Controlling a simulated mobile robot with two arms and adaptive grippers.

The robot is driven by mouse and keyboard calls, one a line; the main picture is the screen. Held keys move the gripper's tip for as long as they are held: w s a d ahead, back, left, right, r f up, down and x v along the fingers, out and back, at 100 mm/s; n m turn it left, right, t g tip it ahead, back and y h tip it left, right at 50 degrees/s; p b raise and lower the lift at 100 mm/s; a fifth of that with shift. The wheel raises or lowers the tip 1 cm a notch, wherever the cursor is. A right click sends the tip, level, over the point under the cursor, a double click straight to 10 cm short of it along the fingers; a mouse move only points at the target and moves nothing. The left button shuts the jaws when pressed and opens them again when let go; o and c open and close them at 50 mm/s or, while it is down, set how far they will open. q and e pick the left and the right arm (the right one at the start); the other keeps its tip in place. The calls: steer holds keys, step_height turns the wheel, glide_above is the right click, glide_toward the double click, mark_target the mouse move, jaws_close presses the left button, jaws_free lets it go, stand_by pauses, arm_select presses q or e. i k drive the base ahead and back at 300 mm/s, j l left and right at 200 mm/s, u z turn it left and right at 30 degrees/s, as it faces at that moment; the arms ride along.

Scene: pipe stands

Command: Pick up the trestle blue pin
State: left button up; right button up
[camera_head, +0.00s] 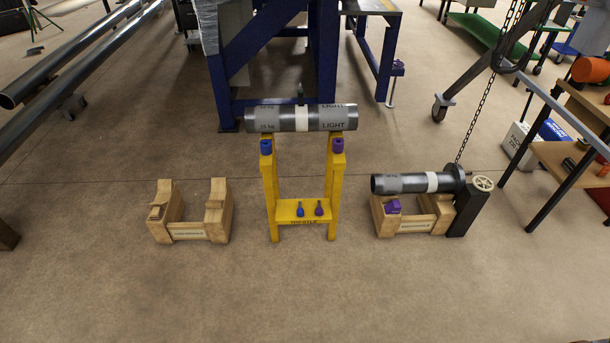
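A yellow trestle (270,195) stands upright in the middle of the view. On its lower crossbar a small blue pin (300,211) stands upright, apart from a purple pin (319,209) just to its right. A blue block (266,147) sits high on the trestle's left post and a purple block (338,146) high on its right post. A grey pipe (264,118) marked LIGHT, with a white band, lies across the top of the trestle. Neither of my grippers shows in the view.
A wooden cradle (188,227) stands empty at the left. Another wooden cradle (405,225) at the right bears a dark pipe (400,184) and a purple piece (393,206). A blue frame (325,60) stands behind the trestle. The floor in front is clear.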

mark_target(300, 212)
steer(key=i+j, duration=0.15)
steer(key=i, duration=0.3)
steer(key=i+j, duration=0.2)
steer(key=i, duration=0.25)
steer(key=i+j, duration=0.15)
steer(key=i, duration=0.35)
steer(key=i+j, duration=0.15)
steer(key=i, duration=0.3)
steer(key=z, duration=0.05)
